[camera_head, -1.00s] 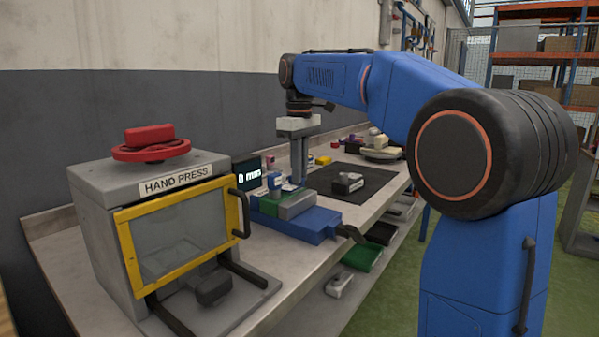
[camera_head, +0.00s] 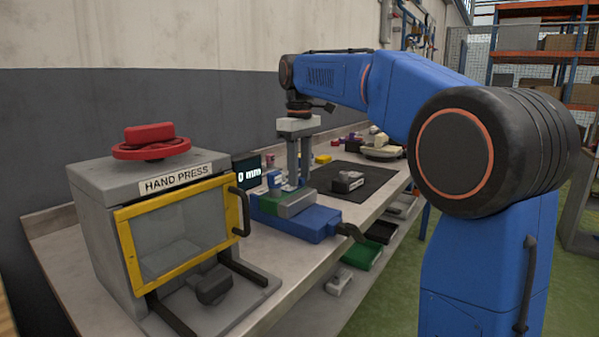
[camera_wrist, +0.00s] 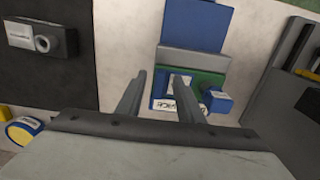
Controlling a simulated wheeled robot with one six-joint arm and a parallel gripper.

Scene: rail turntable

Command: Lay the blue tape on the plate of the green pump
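My gripper (camera_head: 298,185) points down over the bench, its two fingers apart, above the blue and green assembly beside the press. In the wrist view my gripper (camera_wrist: 158,76) has no object clearly held between its fingers. Beneath it are a green part (camera_wrist: 211,78), a grey block (camera_wrist: 190,60) and a small blue box (camera_wrist: 217,102) with a white label. These may belong to the green pump; I cannot tell. A rounded blue and yellow piece (camera_wrist: 24,131) lies at the lower left of the wrist view; I cannot tell whether it is the blue tape.
A hand press (camera_head: 100,205) with a yellow-framed door stands at left. A display (camera_head: 248,173) reads 0 mm. A grey fitting (camera_head: 347,181) sits on a black mat (camera_head: 372,190). Small coloured items lie farther back by the wall. A green bin (camera_head: 362,256) is below the bench.

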